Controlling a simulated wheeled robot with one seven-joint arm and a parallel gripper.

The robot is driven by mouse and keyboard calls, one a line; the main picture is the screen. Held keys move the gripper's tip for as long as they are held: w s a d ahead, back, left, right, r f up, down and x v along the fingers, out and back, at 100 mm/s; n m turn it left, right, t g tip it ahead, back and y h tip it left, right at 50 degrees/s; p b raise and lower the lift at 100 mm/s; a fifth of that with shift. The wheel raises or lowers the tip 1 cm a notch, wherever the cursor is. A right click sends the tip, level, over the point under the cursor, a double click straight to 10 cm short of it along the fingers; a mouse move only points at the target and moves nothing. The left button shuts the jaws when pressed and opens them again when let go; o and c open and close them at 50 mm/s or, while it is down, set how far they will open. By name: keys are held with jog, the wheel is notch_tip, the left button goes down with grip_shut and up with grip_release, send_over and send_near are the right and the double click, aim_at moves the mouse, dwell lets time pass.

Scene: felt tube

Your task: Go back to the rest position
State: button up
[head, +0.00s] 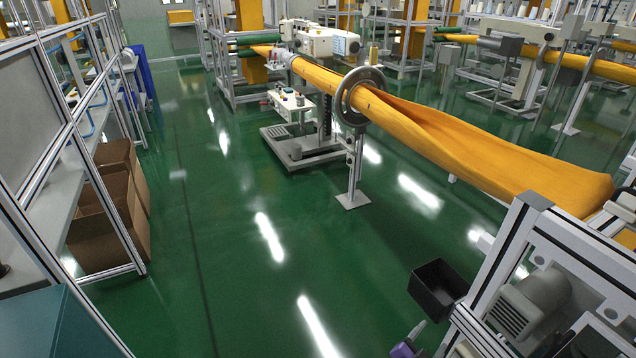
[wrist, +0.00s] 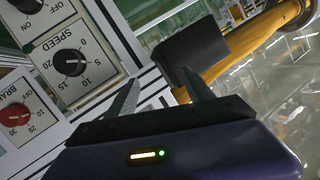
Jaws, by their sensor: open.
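My gripper (wrist: 158,80) is open in the wrist view, with its two grey fingers apart and nothing between them. It is close to a pale control panel (wrist: 105,50) with a black SPEED dial (wrist: 70,63) and a red BRAKE dial (wrist: 15,115). The fingers do not appear to hold any dial. In the head view, part of my gripper (head: 414,338), purple with a grey finger, shows at the bottom edge beside a metal frame (head: 530,235). The rest of my arm is hidden there.
A black bin (head: 438,288) is beside the frame. A long yellow felt tube (head: 470,150) runs through a grey ring (head: 361,95) on a stand. Shelving (head: 60,110) and cardboard boxes (head: 105,225) line the left. The green floor (head: 230,290) between is clear.

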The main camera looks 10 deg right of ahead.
jog(key=s+a+r+n+t+y, duration=0.2)
jog(key=s+r+n+t+y, duration=0.45)
jog(key=r, duration=0.55)
jog(key=s+a+r+n+y, duration=0.1)
jog(key=s+a+r, duration=0.3)
jog(key=s, duration=0.7)
jog(key=s+a+r+n+g+y, duration=0.1)
jog(key=s+a+r+n, duration=0.3)
jog(key=s+r, duration=0.4)
jog(key=s+a+r+n+y, duration=0.2)
jog(key=s+a+r, duration=0.3)
jog(key=s, duration=0.9)
jog(key=shift+a+r+y, duration=0.2)
jog(key=shift+r+y, duration=0.35)
jog(key=shift+r, duration=0.1)
jog(key=shift+s+f+n+g, duration=0.1)
jog(key=shift+n+g, duration=0.15)
